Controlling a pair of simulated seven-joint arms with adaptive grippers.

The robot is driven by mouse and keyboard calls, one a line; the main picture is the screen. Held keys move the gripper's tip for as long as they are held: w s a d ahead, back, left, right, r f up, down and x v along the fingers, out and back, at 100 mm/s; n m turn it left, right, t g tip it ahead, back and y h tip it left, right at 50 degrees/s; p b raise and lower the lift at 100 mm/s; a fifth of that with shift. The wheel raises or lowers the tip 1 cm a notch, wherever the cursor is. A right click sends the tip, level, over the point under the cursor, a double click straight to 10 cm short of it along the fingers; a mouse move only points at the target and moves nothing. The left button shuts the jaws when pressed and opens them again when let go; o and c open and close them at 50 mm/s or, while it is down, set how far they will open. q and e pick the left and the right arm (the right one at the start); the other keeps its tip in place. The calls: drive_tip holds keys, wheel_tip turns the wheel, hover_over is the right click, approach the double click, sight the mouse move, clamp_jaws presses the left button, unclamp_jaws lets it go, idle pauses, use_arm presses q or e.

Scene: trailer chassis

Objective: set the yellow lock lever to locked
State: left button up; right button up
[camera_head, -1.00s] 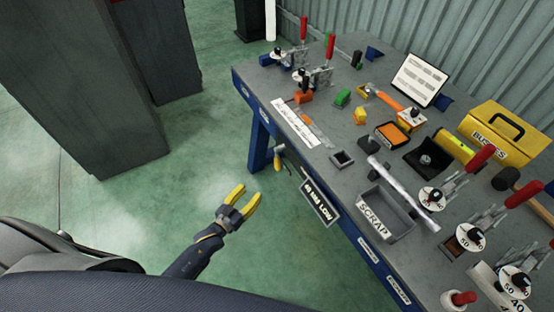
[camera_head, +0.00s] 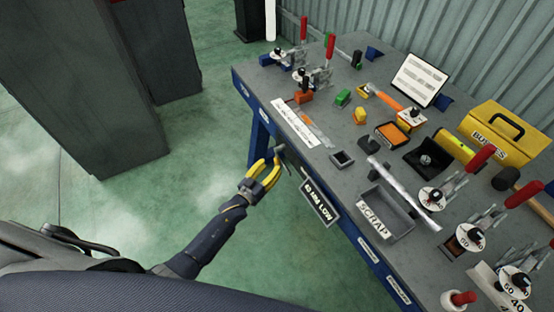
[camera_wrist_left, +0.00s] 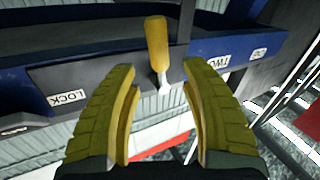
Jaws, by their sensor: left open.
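A LOCK label (camera_wrist_left: 68,97) shows upside down to the left of the lever. My left gripper (camera_head: 267,165) is open at the bench's front edge, and its yellow fingers hide most of the lever in the head view. In the left wrist view the open fingers (camera_wrist_left: 160,75) are on either side of the lever's lower end, with gaps on both sides. My right gripper is not in view.
The grey bench top (camera_head: 318,160) carries toggle clamps, a scrap tray (camera_head: 386,213), a yellow box (camera_head: 503,133) and small parts. A dark sign (camera_head: 319,203) hangs on the front edge just right of my gripper.

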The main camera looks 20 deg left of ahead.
sight(275, 161)
use_arm(q)
drive_tip(key=shift+x, duration=2.65)
clamp_jaws()
